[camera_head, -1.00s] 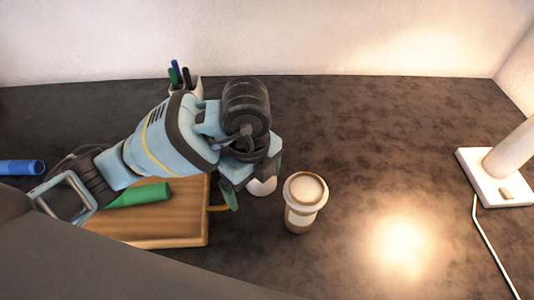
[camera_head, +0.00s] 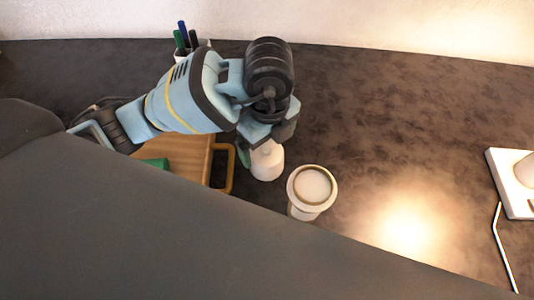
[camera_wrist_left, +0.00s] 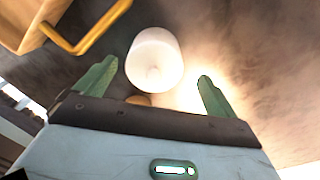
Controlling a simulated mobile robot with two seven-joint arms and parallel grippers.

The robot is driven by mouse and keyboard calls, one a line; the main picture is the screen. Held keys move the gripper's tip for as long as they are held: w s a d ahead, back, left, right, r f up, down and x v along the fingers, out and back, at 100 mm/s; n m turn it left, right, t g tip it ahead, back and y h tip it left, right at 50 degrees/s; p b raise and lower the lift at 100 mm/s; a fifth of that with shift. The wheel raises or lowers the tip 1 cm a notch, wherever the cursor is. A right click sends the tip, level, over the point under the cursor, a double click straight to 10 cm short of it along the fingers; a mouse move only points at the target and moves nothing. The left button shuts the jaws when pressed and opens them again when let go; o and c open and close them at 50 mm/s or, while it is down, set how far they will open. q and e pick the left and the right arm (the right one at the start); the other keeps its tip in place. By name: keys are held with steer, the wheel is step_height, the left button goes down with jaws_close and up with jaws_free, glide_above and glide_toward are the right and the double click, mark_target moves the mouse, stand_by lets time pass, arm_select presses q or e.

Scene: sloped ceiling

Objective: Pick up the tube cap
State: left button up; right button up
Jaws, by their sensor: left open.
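My left gripper (camera_head: 266,137) points down over the desk. Its green fingers (camera_wrist_left: 154,82) are spread open in the left wrist view with nothing gripped. A small white rounded object (camera_head: 267,163) stands on the desk just below the fingers in the head view. A white, tapered round object (camera_wrist_left: 154,58) lies ahead of the open fingers in the wrist view, apparently the same one. A tan rounded piece (camera_wrist_left: 138,100) peeks out below it, partly covered by the gripper body. I cannot tell for certain which is the tube cap. My right gripper is not in view.
A lidded paper cup (camera_head: 312,188) stands close to the right of the white object. A pen holder stands behind. A white lamp base (camera_head: 513,180) is far right.

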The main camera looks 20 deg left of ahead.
mark_target(266, 157)
arm_select(q)
steer(key=f, duration=0.4)
steer(key=shift+s+a, duration=0.1)
steer(key=shift+s, duration=0.3)
steer(key=shift+f, duration=0.55)
steer(key=c, duration=1)
